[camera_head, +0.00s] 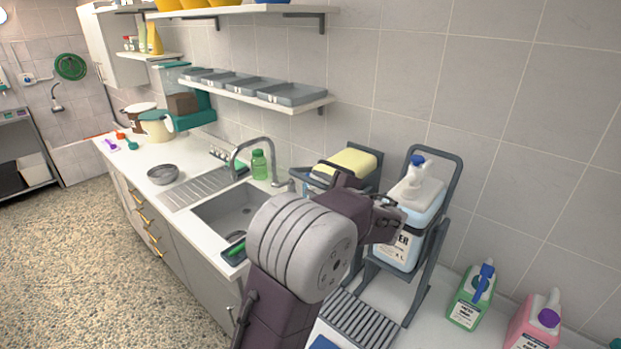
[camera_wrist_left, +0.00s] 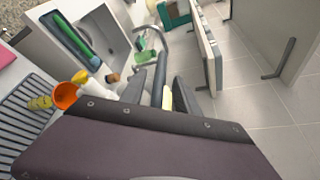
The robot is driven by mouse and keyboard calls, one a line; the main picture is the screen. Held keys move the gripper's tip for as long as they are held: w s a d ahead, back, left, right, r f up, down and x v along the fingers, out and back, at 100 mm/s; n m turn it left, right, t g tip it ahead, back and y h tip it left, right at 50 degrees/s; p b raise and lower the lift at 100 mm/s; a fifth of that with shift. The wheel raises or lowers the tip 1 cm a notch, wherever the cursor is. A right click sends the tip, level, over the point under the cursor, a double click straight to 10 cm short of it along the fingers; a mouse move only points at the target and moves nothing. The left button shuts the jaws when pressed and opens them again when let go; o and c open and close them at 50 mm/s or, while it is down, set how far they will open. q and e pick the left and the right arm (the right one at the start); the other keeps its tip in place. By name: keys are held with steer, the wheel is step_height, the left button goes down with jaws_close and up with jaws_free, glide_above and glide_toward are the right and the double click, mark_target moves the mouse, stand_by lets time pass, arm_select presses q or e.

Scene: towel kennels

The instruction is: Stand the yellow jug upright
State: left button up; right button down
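The yellow jug (camera_head: 353,162) appears as a yellow block lying in a grey stand behind my left wrist. Its lower part is hidden, and I cannot make out its spout or cap. My left gripper (camera_wrist_left: 160,78) has its two dark fingers spread apart in the left wrist view. A grey bar and a small strip of yellow (camera_wrist_left: 167,98) show between them; I cannot tell whether the fingers touch anything. In the head view my purple left hand (camera_head: 375,212) is between the stand and a pale blue-capped jug, hiding the fingertips. My right gripper is in neither view.
The pale jug (camera_head: 413,194) leans in a grey frame (camera_head: 436,250) on the right. Green (camera_head: 470,300) and pink (camera_head: 535,325) jugs stand farther right. A ribbed grey rack (camera_head: 360,318) lies in front. The sink (camera_head: 228,212) and tap (camera_head: 262,145) are left; a tray shelf (camera_head: 215,97) hangs above.

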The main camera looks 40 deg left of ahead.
mark_target(312, 182)
arm_select(q)
steer(key=p+x, duration=0.1)
steer(key=x, duration=0.3)
steer(key=shift+w+a, duration=0.2)
steer(key=shift+a, duration=0.05)
steer(key=shift+w+a+f, duration=0.1)
steer(key=shift+a+f, duration=0.1)
steer(key=shift+a, duration=0.25)
steer(key=shift+d, duration=0.15)
jaws_close()
stand_by(0.6)
